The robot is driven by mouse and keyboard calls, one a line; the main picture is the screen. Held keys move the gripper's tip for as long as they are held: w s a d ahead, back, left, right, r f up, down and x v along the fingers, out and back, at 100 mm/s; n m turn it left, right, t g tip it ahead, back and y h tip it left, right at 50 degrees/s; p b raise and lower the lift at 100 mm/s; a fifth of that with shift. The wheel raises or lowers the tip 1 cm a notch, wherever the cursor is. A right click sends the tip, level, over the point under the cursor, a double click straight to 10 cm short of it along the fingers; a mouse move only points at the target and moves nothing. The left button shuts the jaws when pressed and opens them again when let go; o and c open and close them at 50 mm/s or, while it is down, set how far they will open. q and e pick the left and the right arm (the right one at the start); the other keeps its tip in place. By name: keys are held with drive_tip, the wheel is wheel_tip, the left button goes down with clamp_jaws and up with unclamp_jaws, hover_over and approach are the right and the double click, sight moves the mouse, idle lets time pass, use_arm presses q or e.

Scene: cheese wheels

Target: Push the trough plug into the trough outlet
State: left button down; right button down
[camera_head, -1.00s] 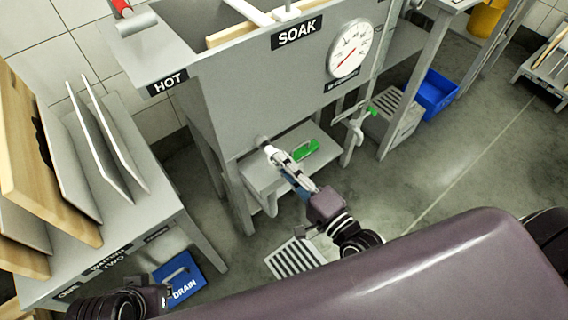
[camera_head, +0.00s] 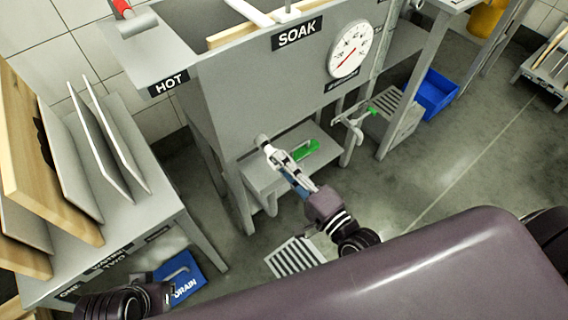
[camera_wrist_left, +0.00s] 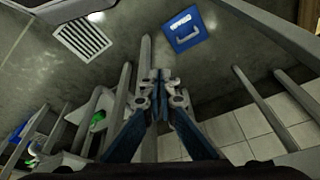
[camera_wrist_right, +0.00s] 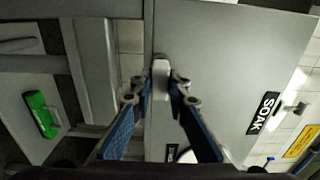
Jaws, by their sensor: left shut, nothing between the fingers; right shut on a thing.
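The soak trough (camera_head: 240,95) is a grey metal tank on legs, with its outlet (camera_head: 262,139) low on the front wall. My right gripper (camera_head: 271,152) is at the outlet, shut on the pale trough plug. In the right wrist view the plug (camera_wrist_right: 160,82) sits between the fingertips, in line with the darker round outlet (camera_wrist_right: 160,58). Its front end meets or nearly meets the outlet; how deep it sits is hidden. My left gripper (camera_wrist_left: 160,76) is shut and empty, away from the trough; part of it shows at the lower left in the head view.
A table with upright boards (camera_head: 95,150) stands at left. Open floor lies to the right.

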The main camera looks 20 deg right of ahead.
use_arm(q)
drive_tip(key=shift+f, duration=0.1)
use_arm(e)
drive_tip(key=shift+w+a, duration=0.1)
drive_tip(key=shift+w, duration=0.15)
drive_tip(key=shift+w+a, duration=0.1)
drive_tip(key=shift+w, duration=0.1)
use_arm(q)
drive_tip(key=shift+f, duration=0.35)
use_arm(e)
drive_tip(key=shift+w, duration=0.2)
use_arm(q)
drive_tip(key=shift+w+f, duration=0.1)
drive_tip(key=shift+w, duration=0.1)
use_arm(e)
drive_tip(key=shift+w+a, duration=0.15)
drive_tip(key=shift+w, duration=0.15)
use_arm(q)
drive_tip(key=shift+f, duration=0.2)
use_arm(e)
drive_tip(key=shift+w+a, duration=0.2)
drive_tip(key=shift+w, duration=0.35)
drive_tip(key=c, duration=1.8)
unclamp_jaws()
drive_tip(key=shift+o, duration=0.2)
use_arm(q)
drive_tip(key=shift+s+f, duration=0.1)
use_arm(e)
drive_tip(key=v, duration=1.2)
